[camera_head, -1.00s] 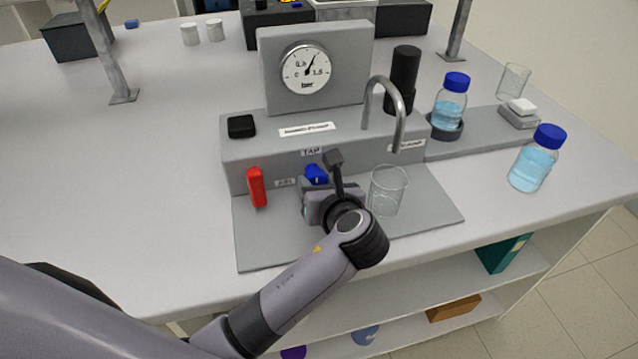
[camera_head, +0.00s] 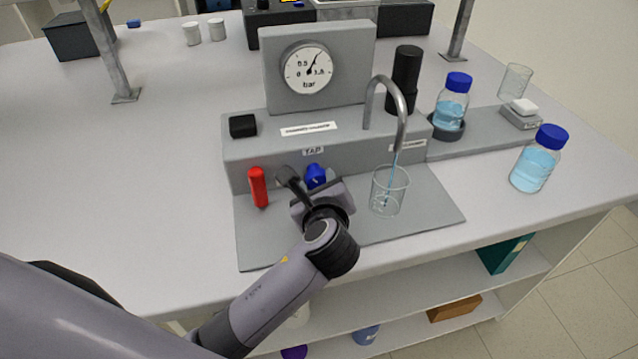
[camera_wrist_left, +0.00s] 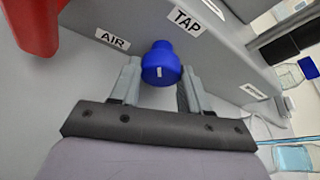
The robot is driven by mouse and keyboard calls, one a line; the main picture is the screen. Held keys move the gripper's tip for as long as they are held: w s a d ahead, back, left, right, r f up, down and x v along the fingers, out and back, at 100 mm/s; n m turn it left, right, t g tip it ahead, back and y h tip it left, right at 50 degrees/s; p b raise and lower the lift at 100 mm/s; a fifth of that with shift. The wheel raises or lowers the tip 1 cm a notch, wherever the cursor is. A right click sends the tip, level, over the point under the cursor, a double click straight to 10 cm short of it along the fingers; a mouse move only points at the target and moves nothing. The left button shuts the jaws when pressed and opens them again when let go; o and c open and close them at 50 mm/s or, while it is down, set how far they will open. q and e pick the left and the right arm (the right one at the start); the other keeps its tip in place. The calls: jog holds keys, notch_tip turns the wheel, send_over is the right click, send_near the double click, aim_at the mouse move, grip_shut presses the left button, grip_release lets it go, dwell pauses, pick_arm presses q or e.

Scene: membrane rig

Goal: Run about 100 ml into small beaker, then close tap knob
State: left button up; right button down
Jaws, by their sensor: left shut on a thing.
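The blue tap knob (camera_head: 315,176) sits on the front of the grey rig under the TAP label. My left gripper (camera_head: 313,186) is at the knob; in the left wrist view the knob (camera_wrist_left: 160,64) lies between its fingertips (camera_wrist_left: 160,78), and the gripper is shut on it. The small beaker (camera_head: 389,192) stands upright on the grey base plate under the curved spout (camera_head: 400,120). A thin stream of bluish water runs from the spout into the beaker. The level in the beaker is too small to read. My right gripper is not in view.
A red handle (camera_head: 258,187) by the AIR label is left of the knob. A gauge (camera_head: 308,67) stands above. Blue-capped bottles (camera_head: 451,104) (camera_head: 537,160) and another beaker (camera_head: 515,80) are at the right. The left tabletop is clear.

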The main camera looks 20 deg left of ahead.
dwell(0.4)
pick_arm(q)
jog(key=o, duration=1.1)
jog(key=shift+w, duration=0.1)
jog(key=shift+c, duration=0.2)
